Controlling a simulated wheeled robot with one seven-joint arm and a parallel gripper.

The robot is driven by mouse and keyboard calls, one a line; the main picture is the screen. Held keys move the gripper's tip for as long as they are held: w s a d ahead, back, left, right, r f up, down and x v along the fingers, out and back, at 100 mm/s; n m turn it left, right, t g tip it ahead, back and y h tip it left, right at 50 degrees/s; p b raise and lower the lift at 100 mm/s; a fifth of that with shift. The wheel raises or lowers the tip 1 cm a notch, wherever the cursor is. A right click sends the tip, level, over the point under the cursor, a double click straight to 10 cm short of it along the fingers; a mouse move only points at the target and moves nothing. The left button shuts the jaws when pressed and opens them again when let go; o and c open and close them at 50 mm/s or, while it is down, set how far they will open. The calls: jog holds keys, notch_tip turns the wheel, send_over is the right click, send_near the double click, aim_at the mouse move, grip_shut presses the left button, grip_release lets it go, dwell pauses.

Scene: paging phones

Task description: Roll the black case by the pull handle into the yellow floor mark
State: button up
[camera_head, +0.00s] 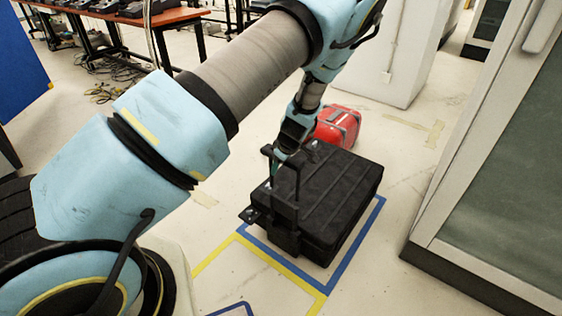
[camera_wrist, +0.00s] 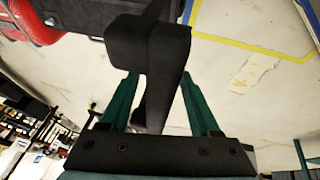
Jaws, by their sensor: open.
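The black case (camera_head: 335,205) lies low on the floor within the blue floor mark (camera_head: 356,240). Its pull handle (camera_head: 285,185) stands up at the near left end. The yellow floor mark (camera_head: 278,265) adjoins the blue one at the lower left, partly hidden by my arm. My gripper (camera_head: 272,166) is at the handle, small and partly hidden in the head view. In the wrist view its green fingers (camera_wrist: 162,100) are open, one on each side of the black handle (camera_wrist: 150,65). Contact with the handle cannot be told.
A red case (camera_head: 338,127) lies just behind the black case. A grey cabinet (camera_head: 480,180) stands to the right. A white block (camera_head: 385,60) stands behind. A table (camera_head: 125,22) with phones and cables (camera_head: 100,92) is at the back left.

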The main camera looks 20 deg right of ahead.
grip_shut()
dwell(0.5)
